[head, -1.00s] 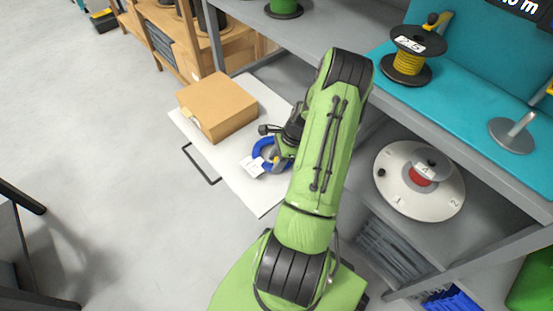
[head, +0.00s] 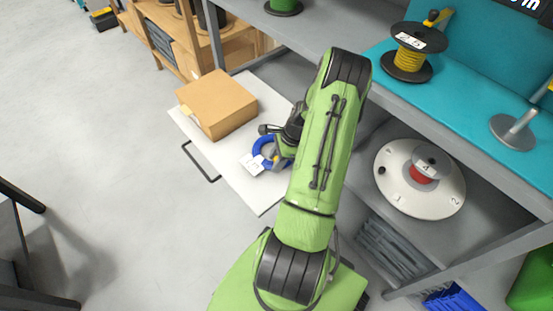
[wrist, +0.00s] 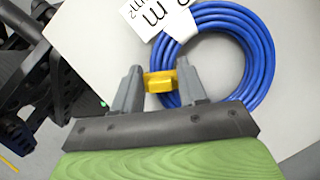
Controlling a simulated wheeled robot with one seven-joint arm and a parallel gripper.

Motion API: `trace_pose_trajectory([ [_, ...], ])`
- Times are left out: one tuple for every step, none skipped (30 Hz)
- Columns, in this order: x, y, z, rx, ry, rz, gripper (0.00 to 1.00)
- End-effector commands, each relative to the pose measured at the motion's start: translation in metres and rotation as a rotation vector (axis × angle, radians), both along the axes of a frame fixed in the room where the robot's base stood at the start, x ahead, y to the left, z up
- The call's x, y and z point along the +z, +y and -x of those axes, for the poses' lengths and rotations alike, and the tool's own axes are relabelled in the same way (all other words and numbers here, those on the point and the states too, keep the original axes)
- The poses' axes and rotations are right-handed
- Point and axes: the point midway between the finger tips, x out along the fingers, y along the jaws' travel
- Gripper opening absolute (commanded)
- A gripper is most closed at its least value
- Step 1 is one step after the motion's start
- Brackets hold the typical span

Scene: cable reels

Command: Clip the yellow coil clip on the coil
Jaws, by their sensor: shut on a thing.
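The blue cable coil (wrist: 258,50) lies flat on a white pull-out board (head: 238,176), with a white paper tag (wrist: 160,15) on it. The coil also shows in the head view (head: 258,150), partly hidden by my arm. My gripper (wrist: 160,84) is shut on the yellow coil clip (wrist: 160,81), held between its two grey fingertips. The clip is at the left near edge of the coil ring in the wrist view and overlaps it in the picture. I cannot tell whether the clip is seated around the cable.
A cardboard box (head: 217,103) stands on the board beside the coil. A reel of yellow cable (head: 410,58) stands on the teal-topped bench to the right. A white numbered disc (head: 400,195) sits on the shelf below. Open floor lies left.

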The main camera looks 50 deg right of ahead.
Motion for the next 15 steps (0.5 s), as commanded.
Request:
trace_pose_trajectory([
  [-0.0024,0.0007,0.0013,-0.001,0.005,-0.002,0.15],
  [-0.0026,0.0007,0.0014,-0.001,0.005,-0.002,0.15],
  [-0.0029,0.0007,0.0014,-0.002,0.005,-0.002,0.15],
  [-0.0031,0.0007,0.0015,-0.002,0.005,-0.002,0.15],
  [-0.0035,0.0007,0.0015,-0.002,0.005,-0.002,0.15],
  [-0.0038,0.0008,0.0016,-0.002,0.006,-0.003,0.11],
  [-0.0041,0.0009,0.0016,-0.002,0.006,-0.003,0.11],
  [-0.0044,0.0009,0.0016,-0.002,0.006,-0.003,0.11],
  [-0.0048,0.0008,0.0017,-0.002,0.006,-0.003,0.11],
  [-0.0051,0.0009,0.0017,-0.002,0.006,-0.003,0.11],
  [-0.0053,0.0009,0.0017,-0.002,0.006,-0.003,0.11],
  [-0.0058,0.0009,0.0018,-0.002,0.006,-0.003,0.06],
  [-0.0056,0.0009,0.0019,-0.002,0.006,-0.003,0.47],
  [-0.0056,0.0009,0.0019,-0.002,0.006,-0.003,0.51],
  [-0.0053,0.0008,0.0017,-0.002,0.006,-0.003,0.57],
])
